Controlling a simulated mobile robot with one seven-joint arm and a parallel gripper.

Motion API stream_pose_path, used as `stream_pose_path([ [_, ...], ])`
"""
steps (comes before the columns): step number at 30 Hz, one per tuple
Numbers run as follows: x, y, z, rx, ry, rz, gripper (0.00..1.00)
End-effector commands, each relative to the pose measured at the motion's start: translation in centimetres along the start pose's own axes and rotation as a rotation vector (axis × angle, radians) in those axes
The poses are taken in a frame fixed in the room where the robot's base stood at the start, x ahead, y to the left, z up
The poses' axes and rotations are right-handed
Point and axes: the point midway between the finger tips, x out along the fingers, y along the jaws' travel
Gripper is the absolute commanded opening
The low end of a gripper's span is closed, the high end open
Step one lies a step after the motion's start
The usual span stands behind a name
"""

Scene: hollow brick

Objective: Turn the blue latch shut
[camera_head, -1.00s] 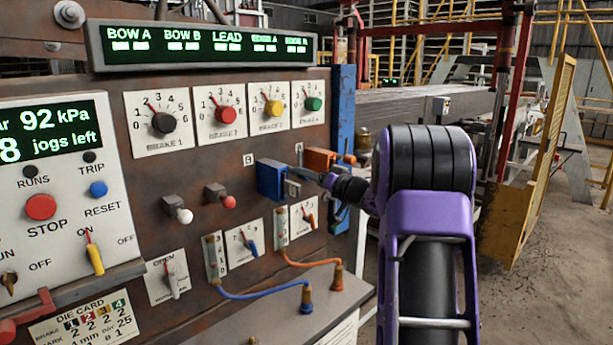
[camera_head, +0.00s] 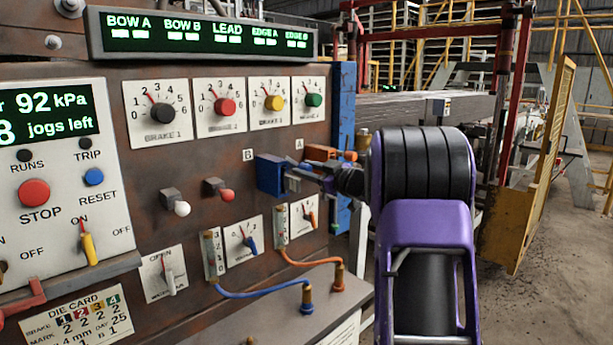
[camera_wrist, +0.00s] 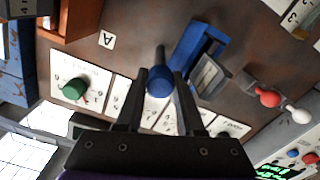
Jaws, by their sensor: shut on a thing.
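The blue latch (camera_head: 270,175) is a blue block on the brown panel, beside a small plate marked B. In the wrist view its blue housing (camera_wrist: 188,48) lies just past my fingers, with a grey piece at its side. A round blue knob (camera_wrist: 160,82) on a grey stem sits between my two fingertips. My gripper (camera_wrist: 162,92) is shut on this knob. In the head view my gripper (camera_head: 317,181) reaches the right side of the latch from the right, and my wrist hides the knob there.
An orange latch (camera_head: 322,153) marked A stands just right of and behind the blue one. Red and white push knobs (camera_head: 227,194) stick out at the left. Several dials (camera_head: 274,103) sit above, and small levers and an orange cable (camera_head: 310,263) lie below.

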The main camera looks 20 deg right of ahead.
Motion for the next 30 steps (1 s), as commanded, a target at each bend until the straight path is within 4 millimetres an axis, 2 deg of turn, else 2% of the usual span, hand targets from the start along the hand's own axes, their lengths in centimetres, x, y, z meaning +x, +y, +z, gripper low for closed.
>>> stream_pose_path([
  [15, -0.01, -0.20, 0.33, -0.448, -0.001, 0.000, 0.00],
  [21, -0.01, -0.18, 0.30, -0.560, -0.002, -0.001, 0.00],
  [30, -0.02, -0.14, 0.20, -0.637, -0.002, -0.001, 0.00],
])
